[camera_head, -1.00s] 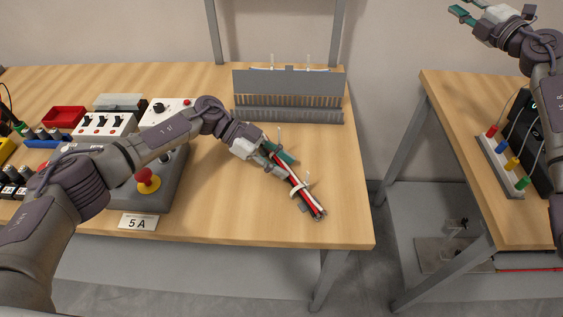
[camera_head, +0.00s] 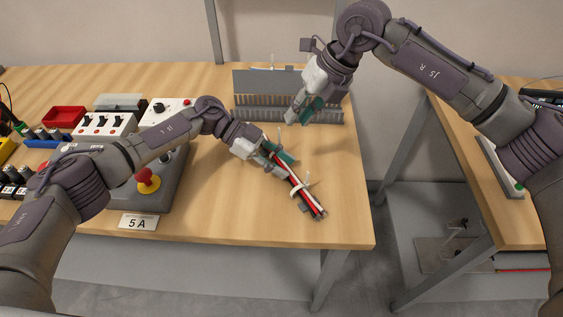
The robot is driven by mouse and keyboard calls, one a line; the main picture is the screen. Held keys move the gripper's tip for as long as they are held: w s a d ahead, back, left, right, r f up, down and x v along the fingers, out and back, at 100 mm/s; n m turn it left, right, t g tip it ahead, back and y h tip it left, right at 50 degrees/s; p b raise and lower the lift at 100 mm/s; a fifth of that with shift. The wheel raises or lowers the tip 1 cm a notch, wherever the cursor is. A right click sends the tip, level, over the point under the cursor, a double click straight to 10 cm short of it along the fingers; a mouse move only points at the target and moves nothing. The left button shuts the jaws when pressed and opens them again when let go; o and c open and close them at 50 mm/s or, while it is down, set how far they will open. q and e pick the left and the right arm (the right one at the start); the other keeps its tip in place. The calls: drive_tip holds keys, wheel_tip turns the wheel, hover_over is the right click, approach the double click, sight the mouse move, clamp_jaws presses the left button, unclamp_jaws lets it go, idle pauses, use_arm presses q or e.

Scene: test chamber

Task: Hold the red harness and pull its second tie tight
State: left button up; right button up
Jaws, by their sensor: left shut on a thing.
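The red harness (camera_head: 309,201), a bundle of red, white and dark wires, slants over the right part of the wooden table. My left gripper (camera_head: 279,160) is shut on its upper part. A white tie (camera_head: 301,188) is around the bundle below the gripper, with its tail standing up. Another white tie tail (camera_head: 280,138) stands up beside the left gripper; its loop is hidden. My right gripper (camera_head: 299,115) points down in front of the grey rack, above and apart from the harness. Its fingers look spread and empty.
The grey comb-like rack (camera_head: 260,83) stands at the table's back, partly hidden by my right gripper. A control box with a red button (camera_head: 145,175) and a "5 A" label (camera_head: 138,222) lie to the left. The table's right edge is close to the harness.

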sight(308, 175)
drive_tip(key=s+f+h, duration=0.1)
drive_tip(key=s, duration=0.1)
drive_tip(key=s+d+f+n+h, duration=0.1)
drive_tip(key=s+h, duration=0.1)
drive_tip(key=s+d+f+n+h, duration=0.1)
drive_tip(key=shift+s+f+h, duration=0.35)
drive_tip(key=shift+s+h, duration=0.05)
drive_tip(key=shift+s+d+f+g, duration=0.1)
drive_tip(key=shift+f+g, duration=0.2)
drive_tip(key=shift+f, duration=4)
clamp_jaws()
